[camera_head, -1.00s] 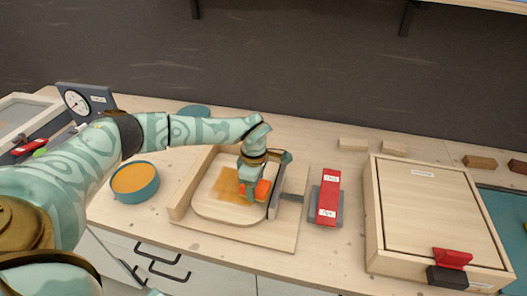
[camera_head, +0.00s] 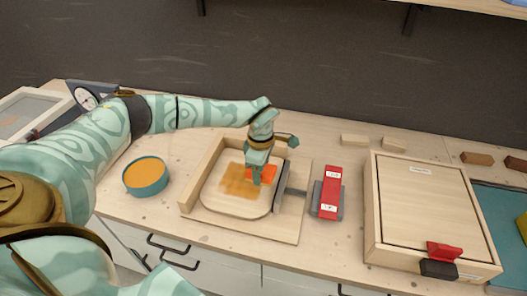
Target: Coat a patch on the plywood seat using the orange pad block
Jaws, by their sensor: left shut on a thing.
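The plywood seat (camera_head: 220,204) is a pale rounded panel lying in a wooden frame fixture on the counter. An orange-brown coated patch (camera_head: 238,181) covers its left and middle part. My left gripper (camera_head: 259,178) is shut on the orange pad block (camera_head: 268,174) over the right part of the seat. The gripper hides part of the block, and I cannot tell whether the block touches the seat. A teal bowl (camera_head: 146,190) of orange liquid stands to the left of the fixture. My right gripper is not in view.
A red clamp lever (camera_head: 330,190) on a grey base is right of the fixture. A lidded wooden box (camera_head: 428,210) with a red and black latch stands further right. A dial gauge (camera_head: 87,97) is at the back left. Small wood blocks (camera_head: 354,140) lie at the back.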

